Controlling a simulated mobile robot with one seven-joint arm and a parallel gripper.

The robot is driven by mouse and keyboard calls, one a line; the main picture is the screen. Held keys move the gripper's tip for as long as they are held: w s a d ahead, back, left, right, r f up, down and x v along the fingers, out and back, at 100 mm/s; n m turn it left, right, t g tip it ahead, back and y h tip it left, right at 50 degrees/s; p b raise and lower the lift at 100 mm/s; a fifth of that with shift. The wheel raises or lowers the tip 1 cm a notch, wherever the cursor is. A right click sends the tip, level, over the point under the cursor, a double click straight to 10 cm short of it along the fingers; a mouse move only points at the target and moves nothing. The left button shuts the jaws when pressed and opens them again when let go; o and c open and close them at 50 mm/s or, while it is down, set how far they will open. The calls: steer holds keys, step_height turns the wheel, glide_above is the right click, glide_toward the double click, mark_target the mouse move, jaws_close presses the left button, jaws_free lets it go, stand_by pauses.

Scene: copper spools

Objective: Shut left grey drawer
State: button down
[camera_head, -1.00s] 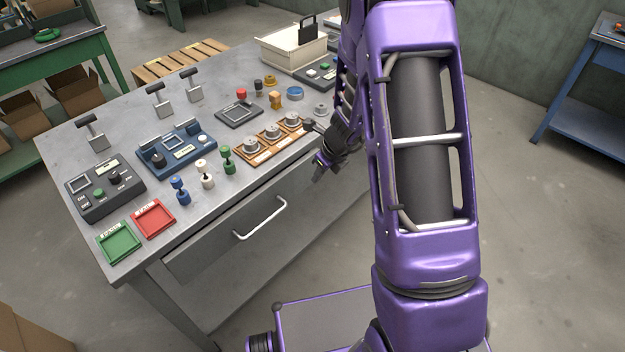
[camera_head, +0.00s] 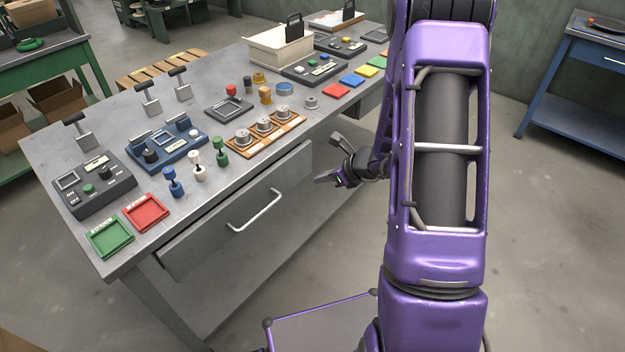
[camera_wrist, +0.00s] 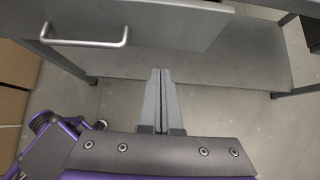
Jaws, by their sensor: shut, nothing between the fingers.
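The grey drawer (camera_head: 205,243) is at the front of the grey workbench in the head view. Its front panel stands out a little from under the table top, and it carries a silver bar handle (camera_head: 257,211). In the wrist view the drawer front (camera_wrist: 165,25) and its handle (camera_wrist: 85,42) are at the top left. My gripper (camera_head: 322,178) is in front of the bench, to the right of the handle and apart from the drawer. In the wrist view its fingers (camera_wrist: 161,75) are together and empty, pointing toward the bench's lower shelf.
On the workbench (camera_head: 60,150) are control boxes, knobs, a green tray (camera_head: 109,237), a red tray (camera_head: 146,212), an orange rack of spools (camera_head: 265,135) and a cream bin (camera_head: 280,48). A blue table (camera_head: 570,75) stands at the right. The floor between them is open.

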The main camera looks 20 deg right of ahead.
mark_target(287, 168)
steer(key=x, duration=0.3)
steer(key=w+r+x, duration=0.1)
steer(key=x, duration=0.2)
steer(key=a+x, duration=0.1)
steer(key=x, duration=0.3)
steer(key=shift+w+r, duration=0.2)
steer(key=shift+w, duration=0.05)
steer(key=shift+w+a, duration=0.35)
steer(key=shift+w, duration=0.05)
steer(key=w+a, duration=0.1)
steer(key=w+b, duration=0.1)
steer(key=w+a+b, duration=0.1)
steer(key=w, duration=0.1)
steer(key=shift+a+f, duration=0.15)
steer(key=shift+a, duration=0.2)
steer(key=shift+w+a+r, duration=0.1)
steer(key=shift+w+r, duration=0.05)
steer(key=shift+r, duration=0.1)
